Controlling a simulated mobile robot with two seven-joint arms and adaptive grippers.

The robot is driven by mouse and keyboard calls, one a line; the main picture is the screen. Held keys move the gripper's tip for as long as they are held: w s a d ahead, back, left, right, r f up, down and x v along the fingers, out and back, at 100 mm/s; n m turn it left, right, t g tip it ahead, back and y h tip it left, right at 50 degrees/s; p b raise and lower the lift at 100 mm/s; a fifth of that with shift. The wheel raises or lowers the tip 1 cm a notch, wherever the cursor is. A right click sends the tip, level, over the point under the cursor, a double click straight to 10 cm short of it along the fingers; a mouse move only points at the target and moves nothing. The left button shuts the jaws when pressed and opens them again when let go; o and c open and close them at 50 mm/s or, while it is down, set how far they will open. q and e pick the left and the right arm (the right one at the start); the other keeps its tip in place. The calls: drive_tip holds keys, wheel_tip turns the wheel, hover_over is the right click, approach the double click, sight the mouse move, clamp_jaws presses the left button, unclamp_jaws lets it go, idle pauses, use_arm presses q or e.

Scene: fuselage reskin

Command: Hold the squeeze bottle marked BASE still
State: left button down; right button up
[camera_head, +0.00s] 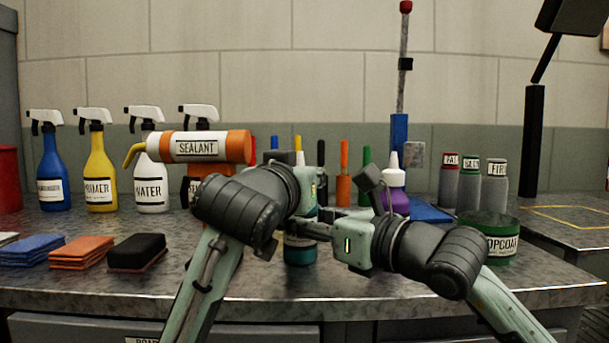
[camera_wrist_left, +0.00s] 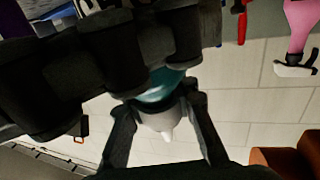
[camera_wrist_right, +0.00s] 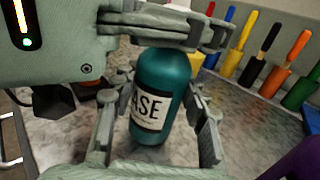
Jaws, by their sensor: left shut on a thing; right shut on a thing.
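The squeeze bottle marked BASE (camera_wrist_right: 170,75) is teal with a white label and stands upright on the metal bench in the right wrist view. In the head view its lower part (camera_head: 300,253) shows behind my arms. My right gripper (camera_wrist_right: 152,108) is shut on the bottle's body, one finger on each side. My left gripper (camera_wrist_left: 162,98) is shut on the top of the same bottle. The white nozzle (camera_wrist_left: 162,122) points out between its fingers in the left wrist view. The exact contact there is partly hidden.
An orange-and-white SEALANT cartridge (camera_head: 198,147) is beside my left arm. Spray bottles (camera_head: 99,170) stand at the back left, with folded cloths (camera_head: 82,252) in front. Colored handled tools (camera_wrist_right: 239,45) stand behind.

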use_arm(q)
drive_tip(key=shift+s+d+m+g+h, duration=0.15)
drive_tip(key=shift+m+g+h, duration=0.15)
drive_tip(key=shift+m+h, duration=0.3)
drive_tip(key=shift+w+d+m+g+h, duration=0.15)
drive_tip(key=shift+m+g+h, duration=0.2)
drive_tip(key=shift+h, duration=0.45)
drive_tip(key=shift+s, duration=0.1)
drive_tip(key=c, duration=1.2)
unclamp_jaws()
drive_tip(key=v, duration=1.2)
drive_tip(key=shift+a, duration=0.1)
drive_tip(key=shift+o, duration=0.2)
